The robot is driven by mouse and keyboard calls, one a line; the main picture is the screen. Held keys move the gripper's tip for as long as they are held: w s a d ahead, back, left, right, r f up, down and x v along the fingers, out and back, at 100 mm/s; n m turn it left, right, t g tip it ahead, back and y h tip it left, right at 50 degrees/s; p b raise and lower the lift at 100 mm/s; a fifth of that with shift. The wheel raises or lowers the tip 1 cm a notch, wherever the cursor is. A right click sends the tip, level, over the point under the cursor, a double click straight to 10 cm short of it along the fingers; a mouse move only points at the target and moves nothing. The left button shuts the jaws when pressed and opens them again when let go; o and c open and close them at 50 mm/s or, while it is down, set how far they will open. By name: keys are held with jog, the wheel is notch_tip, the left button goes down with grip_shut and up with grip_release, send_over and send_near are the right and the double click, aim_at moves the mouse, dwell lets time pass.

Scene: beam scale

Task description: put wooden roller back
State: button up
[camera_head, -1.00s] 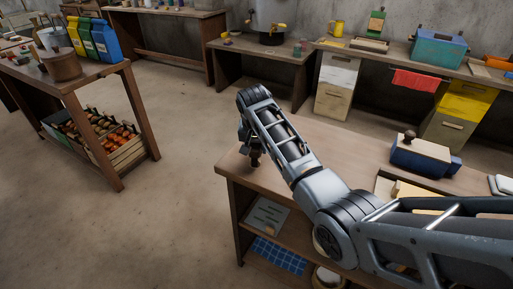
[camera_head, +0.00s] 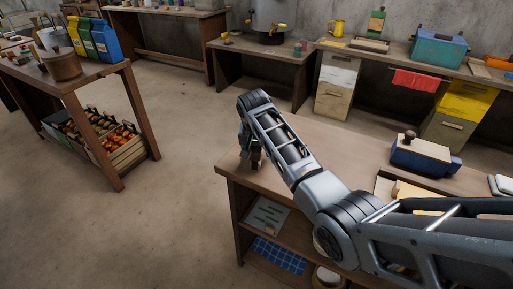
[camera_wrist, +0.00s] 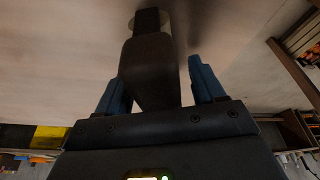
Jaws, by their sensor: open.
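My gripper (camera_head: 253,155) is at the near-left corner of the wooden table (camera_head: 330,150), low over its top and partly hidden by my arm. In the wrist view my gripper (camera_wrist: 157,75) is open, with one blue finger on each side of a dark brown, long object (camera_wrist: 150,70). This object has a narrower dark end within a greyish round shape at the top of the picture. It may be the wooden roller, but I cannot tell for sure. A gap shows between it and the right finger; the left finger appears close to it.
A blue box with a wooden lid and dark knob (camera_head: 423,155) stands on the table's right part. Shelves below hold a blue checked item (camera_head: 278,256). A wooden rack (camera_head: 125,85) stands at the left. Bare floor (camera_head: 180,180) lies between.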

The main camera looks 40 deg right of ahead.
jog(key=b+v, duration=0.1)
jog(key=v, duration=1.1)
jog(key=shift+r, duration=0.15)
